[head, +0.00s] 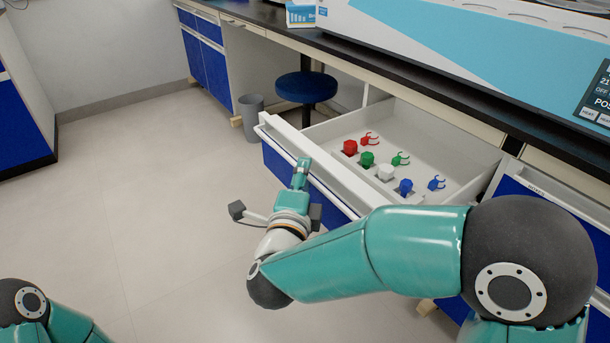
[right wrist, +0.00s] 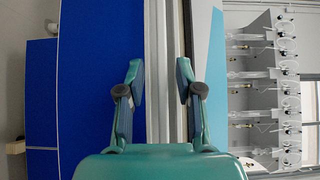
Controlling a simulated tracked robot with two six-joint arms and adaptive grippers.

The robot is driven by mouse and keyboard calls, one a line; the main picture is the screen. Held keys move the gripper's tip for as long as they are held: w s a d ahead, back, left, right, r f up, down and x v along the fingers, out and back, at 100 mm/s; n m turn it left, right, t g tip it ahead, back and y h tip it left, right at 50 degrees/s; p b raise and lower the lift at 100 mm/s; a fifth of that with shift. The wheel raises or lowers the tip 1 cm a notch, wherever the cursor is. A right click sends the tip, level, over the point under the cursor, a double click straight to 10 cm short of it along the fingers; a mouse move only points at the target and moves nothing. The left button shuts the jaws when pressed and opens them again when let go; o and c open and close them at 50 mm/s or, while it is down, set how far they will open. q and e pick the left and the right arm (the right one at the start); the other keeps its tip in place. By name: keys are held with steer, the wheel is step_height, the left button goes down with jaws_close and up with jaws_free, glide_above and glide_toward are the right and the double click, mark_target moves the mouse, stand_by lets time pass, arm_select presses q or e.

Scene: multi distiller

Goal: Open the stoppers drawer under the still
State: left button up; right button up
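The stoppers drawer (head: 440,136) is pulled well out from under the bench, its inside in view. In it stand a red stopper (head: 350,147), a green one (head: 367,158), a white one (head: 386,172) and a blue one (head: 405,187), with coloured clips beside them. A pale handle bar (head: 331,198) runs along the blue front. My right gripper (head: 303,165) is at this bar. In the right wrist view its fingertips (right wrist: 160,78) are apart, with pale handle and drawer edges showing between them; I see no clear contact. My left gripper is out of view.
The still's white and blue housing (head: 450,45) stands on the dark bench above the drawer. A blue stool (head: 306,87) and a grey bin (head: 252,116) stand beyond the drawer. The floor (head: 150,180) at the left is clear.

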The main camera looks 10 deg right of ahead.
steer(key=v, duration=1.2)
steer(key=shift+w+d, duration=0.1)
